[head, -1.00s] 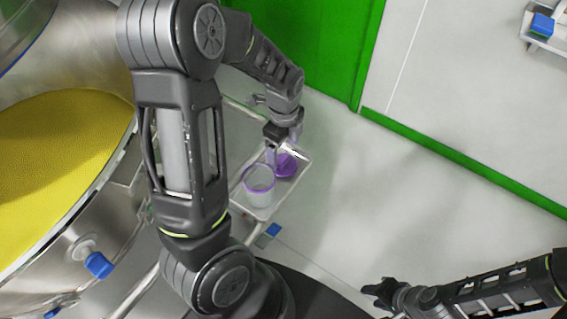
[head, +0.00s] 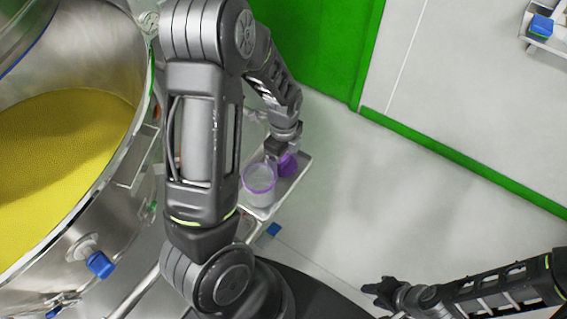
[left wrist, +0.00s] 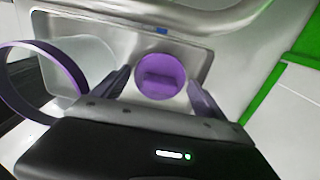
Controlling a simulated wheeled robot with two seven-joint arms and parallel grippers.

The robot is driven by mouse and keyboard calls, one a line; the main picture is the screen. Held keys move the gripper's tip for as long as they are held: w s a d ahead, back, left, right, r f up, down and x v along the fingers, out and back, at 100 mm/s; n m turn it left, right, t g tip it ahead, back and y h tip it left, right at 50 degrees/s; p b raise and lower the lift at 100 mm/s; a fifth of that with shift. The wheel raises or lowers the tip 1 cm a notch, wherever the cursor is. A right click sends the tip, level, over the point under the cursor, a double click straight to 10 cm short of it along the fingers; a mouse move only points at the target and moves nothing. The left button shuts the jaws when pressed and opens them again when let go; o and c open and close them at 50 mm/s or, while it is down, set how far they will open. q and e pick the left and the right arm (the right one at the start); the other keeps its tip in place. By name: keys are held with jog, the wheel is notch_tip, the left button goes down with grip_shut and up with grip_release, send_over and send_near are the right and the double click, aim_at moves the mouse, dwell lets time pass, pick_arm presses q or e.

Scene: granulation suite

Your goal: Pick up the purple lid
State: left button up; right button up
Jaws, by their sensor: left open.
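The purple lid (head: 287,165) lies on a small metal tray (head: 292,187), just behind a clear cup with a purple rim (head: 259,184). In the left wrist view the round lid (left wrist: 161,75) shows between the two fingers. My left gripper (head: 275,158) is above the tray beside the lid. It is open, its fingers (left wrist: 158,95) apart with nothing held, and its tips partly hide the lid in the head view. My right gripper (head: 382,293) is far off at the lower right, over the floor; its jaw opening is too small to judge.
The purple-rimmed cup (left wrist: 45,85) stands close to the left of my left gripper in the wrist view. A large steel vessel with yellow powder (head: 60,140) fills the left. A green door (head: 320,45) is behind. The floor right of the tray is clear.

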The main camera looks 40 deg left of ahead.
aim_at(284, 159)
pick_arm(q)
jog(key=shift+c, duration=0.5)
jog(key=c, duration=1.1)
jog(key=shift+c, duration=0.2)
jog(key=shift+r, duration=0.1)
notch_tip(284, 159, up, 10)
jog(key=shift+f, duration=0.1)
